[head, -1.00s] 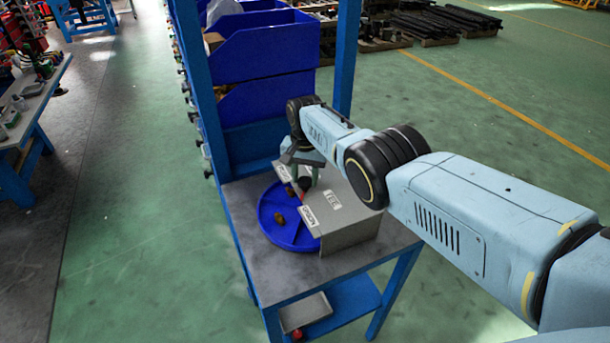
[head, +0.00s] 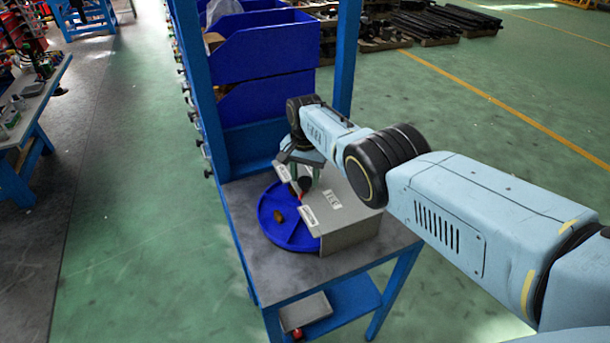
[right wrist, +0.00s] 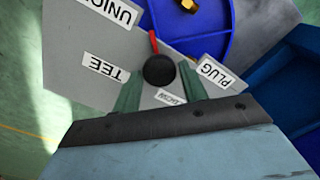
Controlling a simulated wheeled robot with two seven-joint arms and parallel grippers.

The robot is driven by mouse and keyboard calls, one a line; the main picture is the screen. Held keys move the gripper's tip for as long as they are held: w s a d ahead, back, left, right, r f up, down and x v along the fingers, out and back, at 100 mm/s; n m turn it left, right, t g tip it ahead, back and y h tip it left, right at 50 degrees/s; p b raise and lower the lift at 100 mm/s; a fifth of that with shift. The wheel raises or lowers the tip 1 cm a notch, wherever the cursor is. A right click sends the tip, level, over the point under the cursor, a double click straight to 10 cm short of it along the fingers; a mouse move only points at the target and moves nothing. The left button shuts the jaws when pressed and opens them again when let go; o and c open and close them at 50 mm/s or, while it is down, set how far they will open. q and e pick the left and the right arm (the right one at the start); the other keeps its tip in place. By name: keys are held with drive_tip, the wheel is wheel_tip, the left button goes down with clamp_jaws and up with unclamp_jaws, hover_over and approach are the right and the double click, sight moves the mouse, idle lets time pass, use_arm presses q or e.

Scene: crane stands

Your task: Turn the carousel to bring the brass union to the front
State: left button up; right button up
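The carousel is a blue round tray (head: 271,226) with dividers, partly under a grey cover (head: 350,222) labelled TEE, UNION, PLUG and a smaller word. One brass-brown piece (head: 278,216) lies in an open part of the tray. A brass piece (right wrist: 189,5) shows at the top edge of the right wrist view; I cannot tell its type. A round black knob (right wrist: 158,71) with a red pointer (right wrist: 153,42) stands over the cover. My right gripper (head: 303,178) points down with its green fingers on either side of the knob, closed on it. My left gripper is out of view.
The carousel stands on a grey-topped blue bench (head: 253,268). Blue bins (head: 265,96) and blue posts rise behind it. A small grey tray (head: 305,311) sits on the lower shelf. Green floor is open to the left.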

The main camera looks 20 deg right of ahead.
drive_tip(key=shift+o, duration=1.4)
drive_tip(key=shift+r+p, duration=0.3)
drive_tip(key=shift+r, duration=0.05)
wheel_tip(320, 180, up, 6)
drive_tip(key=p, duration=0.4)
drive_tip(key=shift+f, duration=0.15)
wheel_tip(320, 180, up, 7)
